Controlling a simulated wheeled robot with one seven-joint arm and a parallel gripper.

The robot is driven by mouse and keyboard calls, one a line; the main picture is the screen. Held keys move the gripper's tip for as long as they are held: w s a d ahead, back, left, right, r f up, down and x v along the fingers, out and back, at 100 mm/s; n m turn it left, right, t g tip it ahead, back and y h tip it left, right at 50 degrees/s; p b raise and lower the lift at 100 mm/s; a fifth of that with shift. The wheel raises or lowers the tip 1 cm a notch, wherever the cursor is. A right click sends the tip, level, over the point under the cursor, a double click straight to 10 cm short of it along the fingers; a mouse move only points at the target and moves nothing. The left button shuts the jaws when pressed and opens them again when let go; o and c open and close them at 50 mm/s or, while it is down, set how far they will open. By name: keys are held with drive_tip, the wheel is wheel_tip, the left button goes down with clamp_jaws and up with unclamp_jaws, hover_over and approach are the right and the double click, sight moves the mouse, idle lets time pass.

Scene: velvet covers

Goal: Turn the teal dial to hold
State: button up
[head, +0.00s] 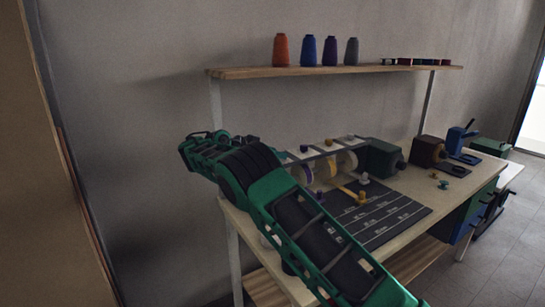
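A small teal knob-like piece (444,184) stands on the right part of the workbench top; it looks like the teal dial. Its markings are too small to read, so I cannot tell its setting. My green and black arm reaches from the lower right up to the left. My gripper (190,150) seems to be at its far left end, by the wall, well apart from the teal piece. Its fingers are too small and dark to tell whether they are open.
The workbench (468,192) carries a dark lined mat (400,212), a rack of spools (326,170), a dark green box (382,158), a brown box (428,150) and a blue device (457,140). A shelf (250,72) above holds several thread cones. My arm hides the bench's left part.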

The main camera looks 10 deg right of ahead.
drive_tip(key=v, duration=1.1)
drive_tip(key=shift+w, duration=0.25)
drive_tip(key=shift+r, duration=0.1)
